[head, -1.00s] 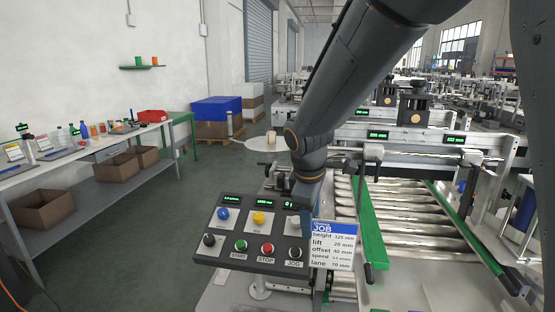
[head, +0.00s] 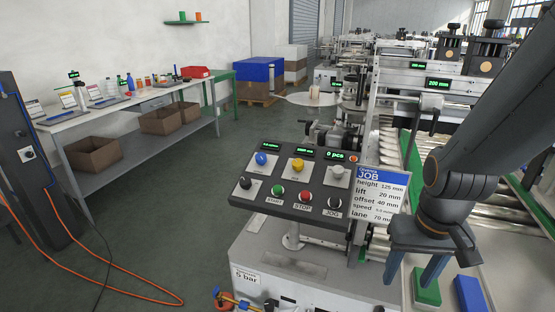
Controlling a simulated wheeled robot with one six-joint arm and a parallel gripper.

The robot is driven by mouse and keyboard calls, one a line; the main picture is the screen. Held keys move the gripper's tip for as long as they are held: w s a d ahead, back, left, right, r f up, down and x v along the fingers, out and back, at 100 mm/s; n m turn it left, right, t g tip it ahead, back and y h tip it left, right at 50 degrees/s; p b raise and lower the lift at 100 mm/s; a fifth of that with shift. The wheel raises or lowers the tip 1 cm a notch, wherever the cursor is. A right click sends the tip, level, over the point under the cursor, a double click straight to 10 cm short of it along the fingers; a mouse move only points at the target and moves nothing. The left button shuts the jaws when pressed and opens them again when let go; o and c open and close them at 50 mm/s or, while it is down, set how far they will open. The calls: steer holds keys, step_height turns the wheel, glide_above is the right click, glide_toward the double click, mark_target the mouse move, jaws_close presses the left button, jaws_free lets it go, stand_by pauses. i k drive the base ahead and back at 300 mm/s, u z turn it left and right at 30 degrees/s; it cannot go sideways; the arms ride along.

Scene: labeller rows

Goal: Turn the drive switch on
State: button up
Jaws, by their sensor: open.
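The control panel (head: 300,190) stands on a post at the front of the machine. It carries a blue knob (head: 262,159), a yellow knob (head: 298,165), a pale-plated knob (head: 338,172) and a black knob (head: 244,183) at lower left. Below are a green START button (head: 277,192), a red STOP button (head: 304,196) and a black JOG button (head: 334,203). I cannot read which control is the drive switch.
A job card (head: 378,192) stands at the panel's right edge. A green block (head: 427,288) and a blue block (head: 468,293) are close to my gripper. A grey cabinet (head: 28,190) with a small switch and an orange cable (head: 110,265) are at left.

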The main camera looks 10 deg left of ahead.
mark_target(245, 183)
steer(key=z, duration=2.2)
steer(key=k, duration=1.3)
steer(key=u, duration=1.85)
steer(key=i, duration=0.5)
steer(key=u, duration=0.05)
